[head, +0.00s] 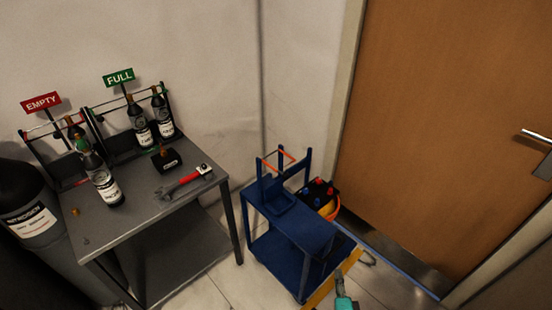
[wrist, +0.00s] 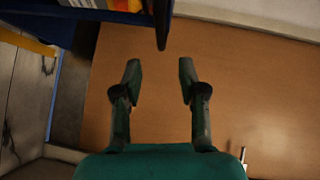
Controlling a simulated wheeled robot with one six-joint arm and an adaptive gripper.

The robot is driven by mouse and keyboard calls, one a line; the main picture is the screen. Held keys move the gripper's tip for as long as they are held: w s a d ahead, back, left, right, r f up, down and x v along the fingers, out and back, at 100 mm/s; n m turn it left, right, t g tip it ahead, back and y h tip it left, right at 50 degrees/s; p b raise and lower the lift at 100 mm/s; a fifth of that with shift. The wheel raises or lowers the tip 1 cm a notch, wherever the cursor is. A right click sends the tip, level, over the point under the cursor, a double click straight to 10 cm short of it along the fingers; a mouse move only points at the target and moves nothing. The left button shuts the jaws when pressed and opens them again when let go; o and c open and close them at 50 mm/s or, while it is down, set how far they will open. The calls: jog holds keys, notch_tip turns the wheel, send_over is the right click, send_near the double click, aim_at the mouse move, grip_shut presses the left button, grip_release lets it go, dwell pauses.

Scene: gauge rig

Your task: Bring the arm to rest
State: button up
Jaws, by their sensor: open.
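My gripper (wrist: 160,75) is open in the wrist view, its two dark fingers apart with nothing between them. Behind the fingers is the brown door (wrist: 245,85). In the head view, a teal and grey part of my arm (head: 344,292) shows at the bottom edge, in front of the blue trolley (head: 300,228) and right of its lower shelf. It touches nothing that I can make out. The rest of my arm is outside the head view.
The door (head: 445,130) is shut at the right.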

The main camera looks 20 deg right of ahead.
jog(key=s+a+r+n+y, duration=0.2)
jog(key=s+a+r+n, duration=0.3)
jog(key=s, duration=0.3)
jog(key=s+a+r+n+y, duration=0.25)
jog(key=s+a+n, duration=0.25)
jog(key=s+a, duration=0.35)
jog(key=s+a+r+n+y, duration=0.1)
jog(key=s+a+r+n, duration=0.1)
jog(key=s+r+n, duration=0.3)
jog(key=s+a+r+n+y, duration=0.1)
jog(key=s+r+n, duration=0.5)
jog(key=r, duration=0.7)
jog(key=shift+s+a+r+n+y, duration=0.25)
jog(key=shift+s+a+n+y, duration=0.1)
jog(key=shift+s+a, duration=0.45)
